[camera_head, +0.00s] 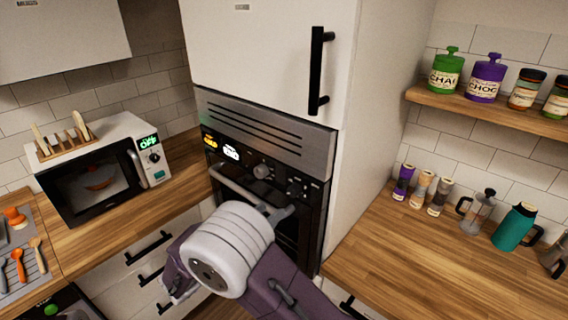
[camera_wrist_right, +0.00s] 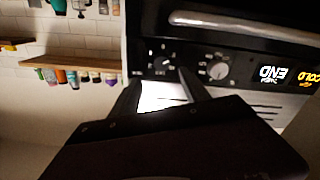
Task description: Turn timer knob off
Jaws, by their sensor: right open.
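The oven's control panel (camera_head: 270,176) in the head view carries two knobs. One knob (camera_head: 262,171) is at the middle and one knob (camera_head: 297,188) at the right end. I cannot tell which is the timer knob. A white "END" display (camera_head: 231,152) and an orange "COLD" display are lit at the left of the panel. My right gripper (camera_head: 280,212) is just below the right-end knob. In the wrist view, which is upside down, my open right gripper (camera_wrist_right: 160,88) points at that knob (camera_wrist_right: 162,60), seemingly with a small gap. The middle knob (camera_wrist_right: 217,68) is beside it. My left gripper is out of view.
The oven's handle bar (camera_head: 240,192) runs just below the panel, near my right gripper. A tall white cabinet (camera_head: 270,50) encloses the oven. A microwave (camera_head: 95,170) stands on the left counter. Jars and a teal jug (camera_head: 515,227) stand at the right.

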